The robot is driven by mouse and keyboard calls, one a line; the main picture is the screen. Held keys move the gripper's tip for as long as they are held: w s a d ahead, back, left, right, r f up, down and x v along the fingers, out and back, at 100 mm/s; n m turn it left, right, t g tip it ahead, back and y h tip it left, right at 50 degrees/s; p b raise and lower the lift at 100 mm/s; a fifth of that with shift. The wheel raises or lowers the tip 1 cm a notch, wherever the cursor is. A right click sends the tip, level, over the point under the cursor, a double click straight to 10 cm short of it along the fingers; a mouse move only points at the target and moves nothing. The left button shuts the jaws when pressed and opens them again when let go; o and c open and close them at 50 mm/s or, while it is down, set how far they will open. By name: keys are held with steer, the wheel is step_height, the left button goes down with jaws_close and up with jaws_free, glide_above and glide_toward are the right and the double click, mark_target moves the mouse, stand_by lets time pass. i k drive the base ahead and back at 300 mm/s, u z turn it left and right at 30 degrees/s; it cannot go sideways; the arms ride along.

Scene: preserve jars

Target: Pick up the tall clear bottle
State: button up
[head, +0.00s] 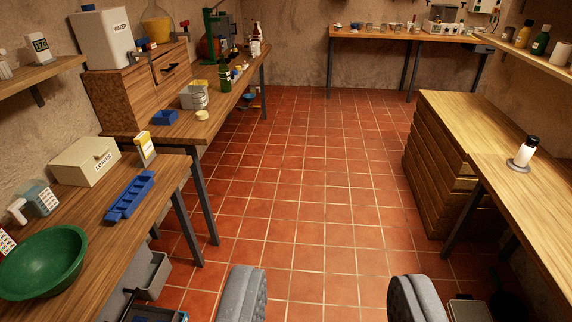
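My gripper (328,292) shows at the bottom edge as two grey padded fingers. They are wide apart with only floor visible between them. No tall clear bottle can be told for certain. A tall pale bottle (256,42) with a dark top stands at the far end of the left workbench, far ahead of my gripper; it is too small to tell whether it is clear. A green bottle (225,76) stands nearer on that bench. A pale cylinder with a black top (525,151) stands on the right table, on a small round base.
The red tiled floor (318,190) is open down the middle. The left workbench (150,148) holds a LOAVES box (86,161), a blue tray (130,195) and a green bowl (42,262). A wooden drawer unit (432,170) stands right; a back table (362,36) holds several jars.

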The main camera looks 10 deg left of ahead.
mark_target(199, 100)
steer(key=u, duration=0.05)
steer(key=i, duration=1.3)
steer(key=u, duration=0.35)
steer(key=i, duration=2.4)
steer(key=u, duration=0.25)
